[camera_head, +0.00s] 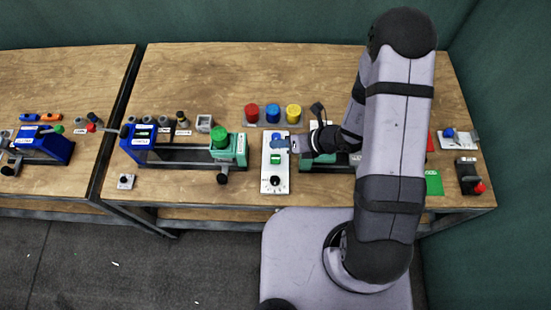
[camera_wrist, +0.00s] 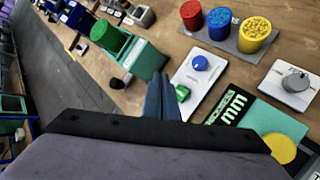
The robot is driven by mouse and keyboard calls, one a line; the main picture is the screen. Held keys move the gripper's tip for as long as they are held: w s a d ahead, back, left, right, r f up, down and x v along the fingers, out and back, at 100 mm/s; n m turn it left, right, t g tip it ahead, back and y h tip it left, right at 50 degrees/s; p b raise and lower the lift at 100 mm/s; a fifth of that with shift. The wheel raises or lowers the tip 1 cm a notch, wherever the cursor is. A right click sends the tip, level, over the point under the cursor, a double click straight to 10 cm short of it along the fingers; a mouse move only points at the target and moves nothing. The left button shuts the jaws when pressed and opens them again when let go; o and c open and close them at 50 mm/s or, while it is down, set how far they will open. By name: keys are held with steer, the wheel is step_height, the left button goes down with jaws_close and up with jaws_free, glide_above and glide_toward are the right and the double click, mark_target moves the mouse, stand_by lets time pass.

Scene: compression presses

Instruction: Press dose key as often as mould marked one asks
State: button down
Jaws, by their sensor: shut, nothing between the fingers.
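A white control panel (camera_head: 266,171) stands mid-table. It carries a blue knob (camera_wrist: 200,63), a small green part (camera_wrist: 182,93) and a black dial (camera_head: 274,181). I cannot tell which of these is the dose key. My gripper (camera_head: 284,144) is shut and empty over the upper part of this panel. In the wrist view its blue-grey fingers (camera_wrist: 164,92) are together, beside the green part; I cannot tell whether they touch anything. Small moulds (camera_head: 165,123) stand with white labels behind the blue press; the markings are too small to read.
A press with a blue end (camera_head: 139,146) and a green end (camera_head: 241,147) stands left of the panel. Red (camera_head: 252,113), blue (camera_head: 273,113) and yellow (camera_head: 293,113) cups stand behind it. My arm hides much of the table to the right. Bare wood lies at the back left.

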mark_target(274, 162)
steer(key=shift+f+b, duration=2.65)
steer(key=shift+f, duration=0.8)
steer(key=shift+f, duration=0.1)
steer(key=shift+f+b, duration=0.3)
steer(key=shift+b, duration=0.1)
steer(key=shift+s, duration=0.1)
steer(key=shift+s+d+f+b, duration=0.1)
steer(key=shift+s+f+b, duration=0.55)
steer(key=shift+f+b, duration=0.35)
stand_by(0.5)
steer(key=shift+r, duration=0.25)
steer(key=shift+w+r+p, duration=0.25)
steer(key=shift+r+p, duration=0.25)
steer(key=shift+p, duration=0.05)
steer(key=shift+w+r+p, duration=0.2)
steer(key=shift+r+p, duration=0.3)
step_height(274, 162, up, 3)
steer(key=shift+f+p, duration=0.15)
steer(key=shift+p, duration=0.85)
steer(key=shift+w+r, duration=0.15)
steer(key=shift+r, duration=0.1)
